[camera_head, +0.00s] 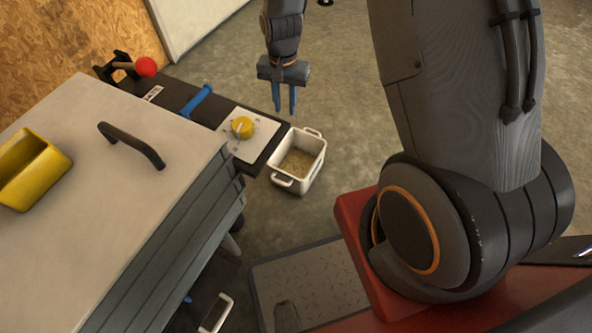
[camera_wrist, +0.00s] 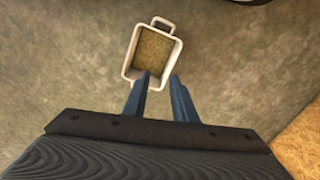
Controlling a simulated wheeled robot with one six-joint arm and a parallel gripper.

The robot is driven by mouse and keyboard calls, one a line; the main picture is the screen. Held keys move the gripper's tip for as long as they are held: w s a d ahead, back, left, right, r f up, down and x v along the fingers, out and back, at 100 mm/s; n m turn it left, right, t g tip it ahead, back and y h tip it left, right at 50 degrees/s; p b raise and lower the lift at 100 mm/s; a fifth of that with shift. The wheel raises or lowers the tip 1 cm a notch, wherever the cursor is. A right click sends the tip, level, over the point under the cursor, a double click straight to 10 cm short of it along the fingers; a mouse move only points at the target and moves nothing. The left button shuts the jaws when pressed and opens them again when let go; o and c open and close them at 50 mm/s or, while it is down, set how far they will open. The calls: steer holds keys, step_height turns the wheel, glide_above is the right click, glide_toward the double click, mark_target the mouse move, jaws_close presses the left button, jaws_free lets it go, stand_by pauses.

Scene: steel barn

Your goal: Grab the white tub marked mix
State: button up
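A white tub (camera_head: 297,161) with two handles holds a brownish grainy fill and stands on the floor beside the dark bench end. No mark can be read on it. In the wrist view the tub (camera_wrist: 128,66) shows at upper middle, with its fill visible. My gripper (camera_head: 285,108) points downward with two blue fingers apart and nothing between them. In the head view it hangs above and behind the tub. In the wrist view the fingers (camera_wrist: 160,90) overlap the tub's near edge in the picture; contact cannot be told.
A dark bench (camera_head: 185,102) carries a yellow knob (camera_head: 242,127), a blue handle (camera_head: 197,100) and a red ball lever (camera_head: 146,67). A grey cabinet (camera_head: 95,160) with a black handle and a yellow bin (camera_head: 32,172) stands at left. Open concrete floor lies behind the tub.

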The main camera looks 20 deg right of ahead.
steer(key=w+f+m+b, duration=0.1)
steer(key=w+f+b, duration=0.1)
steer(key=f, duration=0.6)
steer(key=w+a+f+m+b, duration=0.1)
steer(key=f+b, duration=0.3)
steer(key=f, duration=0.4)
steer(key=w+f+b, duration=0.3)
steer(key=f, duration=0.5)
steer(key=shift+w+a+m+b, duration=0.25)
steer(key=shift+a+m+b, duration=0.1)
steer(key=shift+m, duration=0.05)
step_height(320, 180, down, 3)
steer(key=shift+w+f+b, duration=0.1)
steer(key=shift+b, duration=0.55)
steer(key=shift+w+d+f+b, duration=0.15)
steer(key=shift+f+b, duration=0.7)
steer(key=shift+f, duration=0.45)
steer(key=shift+w+d+f+b, duration=0.15)
steer(key=shift+f+b, duration=0.65)
steer(key=shift+f, duration=0.45)
steer(key=shift+s, duration=0.1)
steer(key=shift+r, duration=0.1)
jaws_close()
